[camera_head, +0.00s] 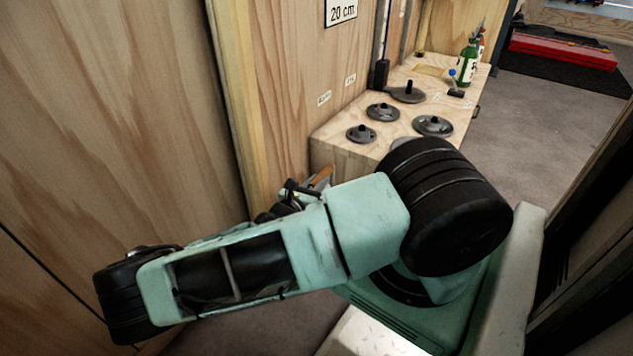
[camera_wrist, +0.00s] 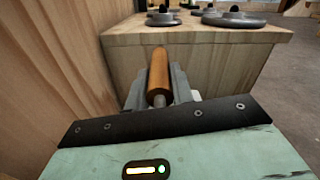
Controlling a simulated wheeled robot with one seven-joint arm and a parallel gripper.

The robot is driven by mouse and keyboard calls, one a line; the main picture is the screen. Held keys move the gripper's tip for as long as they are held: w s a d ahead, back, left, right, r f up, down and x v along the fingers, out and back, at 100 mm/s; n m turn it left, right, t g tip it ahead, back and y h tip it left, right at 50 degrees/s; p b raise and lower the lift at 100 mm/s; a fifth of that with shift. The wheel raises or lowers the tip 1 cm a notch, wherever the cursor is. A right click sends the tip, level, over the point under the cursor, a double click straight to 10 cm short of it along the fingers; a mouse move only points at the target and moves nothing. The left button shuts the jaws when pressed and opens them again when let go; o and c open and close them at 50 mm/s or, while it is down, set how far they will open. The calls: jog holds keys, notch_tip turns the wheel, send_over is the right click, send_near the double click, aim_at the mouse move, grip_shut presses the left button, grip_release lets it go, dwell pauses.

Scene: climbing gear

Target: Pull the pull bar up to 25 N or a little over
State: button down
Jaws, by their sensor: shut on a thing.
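The pull bar (camera_wrist: 158,74) is an orange-brown wooden cylinder in the middle of the wrist view, with a grey metal end towards me. My gripper (camera_wrist: 160,92) is shut on it, with grey fingers on both sides of the bar. In the head view a small part of the bar (camera_head: 324,174) shows behind my forearm, and most of my gripper (camera_head: 304,190) is hidden there. What the bar is fixed to is hidden, and no force reading shows in either view.
A plywood box (camera_head: 345,150) stands just beyond the bar, with several dark round weights and a green bottle (camera_head: 467,64) on top. A plywood wall (camera_head: 130,120) is close on the left. Open grey floor (camera_head: 520,120) lies to the right of the box.

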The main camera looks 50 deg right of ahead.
jog(key=shift+s+f, duration=0.15)
jog(key=shift+f, duration=0.15)
jog(key=c, duration=1.1)
grip_release()
jog(key=shift+a, duration=0.1)
jog(key=a+p, duration=0.2)
jog(key=a, duration=0.3)
jog(key=a+p, duration=0.1)
jog(key=a, duration=0.5)
jog(key=s+a+p, duration=0.1)
jog(key=a+p, duration=0.1)
jog(key=a, duration=0.4)
jog(key=shift+s+p, duration=0.1)
jog(key=shift+p, duration=0.2)
